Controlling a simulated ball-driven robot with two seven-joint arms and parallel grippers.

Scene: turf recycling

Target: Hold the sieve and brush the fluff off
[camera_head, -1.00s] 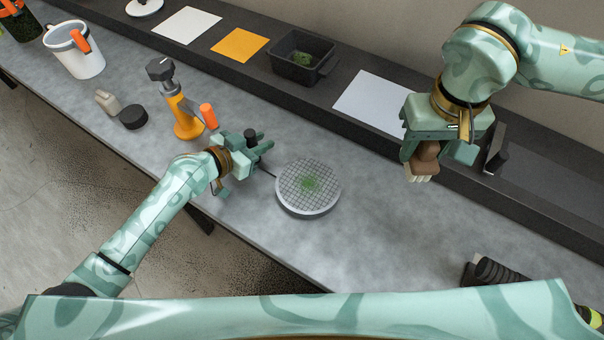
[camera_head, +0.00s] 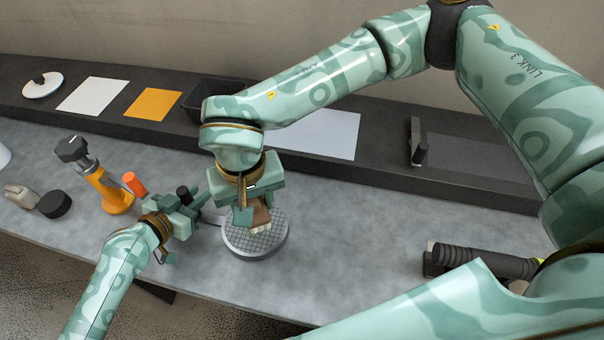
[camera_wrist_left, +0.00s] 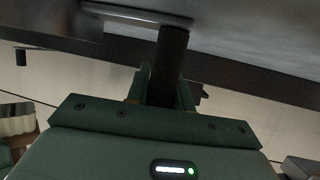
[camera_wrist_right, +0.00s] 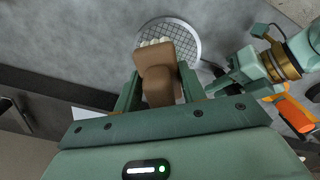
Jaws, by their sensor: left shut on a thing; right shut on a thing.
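The round sieve (camera_head: 256,244), with a pale rim and grid mesh, is low over or on the grey worktop; I cannot tell which. My left gripper (camera_head: 184,206) is at its left, shut on the dark sieve handle (camera_wrist_left: 168,62). My right gripper (camera_head: 252,210) is shut on a brown brush (camera_wrist_right: 157,75). The brush's pale bristles (camera_wrist_right: 153,42) point down at the mesh near its edge; contact is unclear. The sieve (camera_wrist_right: 180,30) also shows in the right wrist view. No green fluff is visible now; the brush and gripper cover part of the mesh.
A raised dark shelf behind holds white and orange sheets (camera_head: 152,104) and a dark bin (camera_head: 205,95), partly hidden. A black cylindrical tool (camera_head: 480,262) lies right. Worktop right of the sieve is clear.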

